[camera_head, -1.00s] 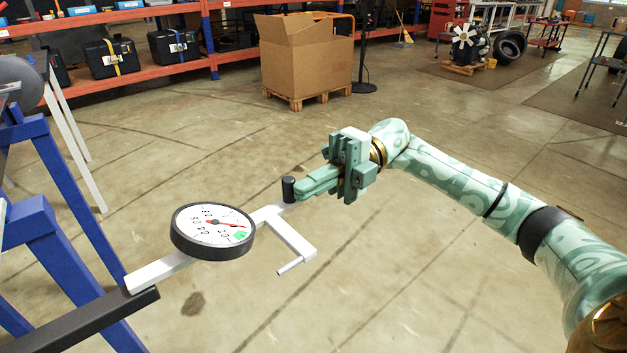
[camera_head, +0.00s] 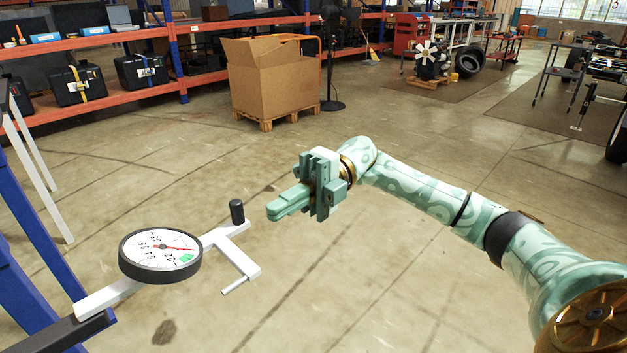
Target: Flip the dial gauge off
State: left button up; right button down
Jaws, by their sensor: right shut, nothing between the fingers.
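The dial gauge (camera_head: 160,253) has a white round face with a red needle, a small green patch and a black rim. It sits on a white bar (camera_head: 100,299) in the lower left. A white bracket (camera_head: 238,258) and an upright black knob (camera_head: 237,211) are at the bar's right end. My right gripper (camera_head: 272,212) is shut and empty, just right of the black knob, with a small gap between them in the picture. My left gripper is not in view.
A blue frame (camera_head: 28,232) with white legs (camera_head: 38,175) stands at the left edge and carries the bar. A large cardboard box (camera_head: 277,80) on a pallet stands further back. Orange shelves (camera_head: 118,98) line the back left. The floor around the arm is clear.

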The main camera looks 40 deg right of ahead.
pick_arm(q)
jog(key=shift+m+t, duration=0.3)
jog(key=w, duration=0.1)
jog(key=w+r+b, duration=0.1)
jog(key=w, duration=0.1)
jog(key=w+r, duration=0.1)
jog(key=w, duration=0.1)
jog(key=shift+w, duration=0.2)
pick_arm(e)
jog(key=w+d, duration=0.4)
jog(key=d, duration=0.3)
jog(key=shift+w+f, duration=0.35)
